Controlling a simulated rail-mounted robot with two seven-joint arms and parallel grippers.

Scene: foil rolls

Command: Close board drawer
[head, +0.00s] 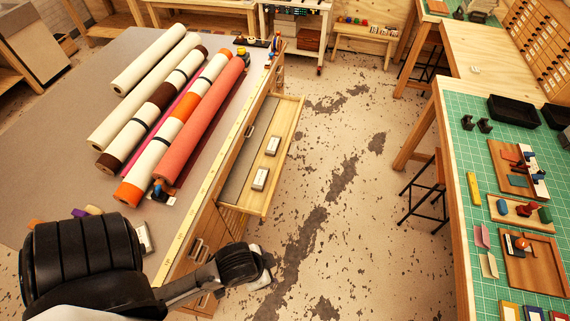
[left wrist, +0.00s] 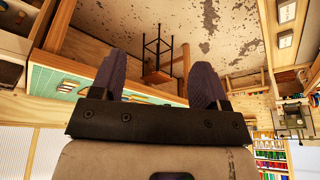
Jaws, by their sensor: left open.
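The wooden board drawer (head: 236,182) stands open in the head view, pulled out to the right from the side of the big grey-topped table (head: 60,130). Two small pale boxes (head: 260,179) lie in it. My left gripper (head: 266,270) is below the drawer in the picture, beyond the table's right edge and apart from the drawer front. In the left wrist view its two dark fingers (left wrist: 158,78) are spread with nothing between them. Part of a drawer with pale boxes (left wrist: 285,40) shows there at the upper right. My right gripper is not in view.
Several rolls (head: 205,120) lie on the table. More handles (head: 197,247) show on the table's side near my arm. A workbench with a green mat (head: 465,150) and a dark stool (head: 428,195) stand at the right. The floor (head: 330,180) between is clear.

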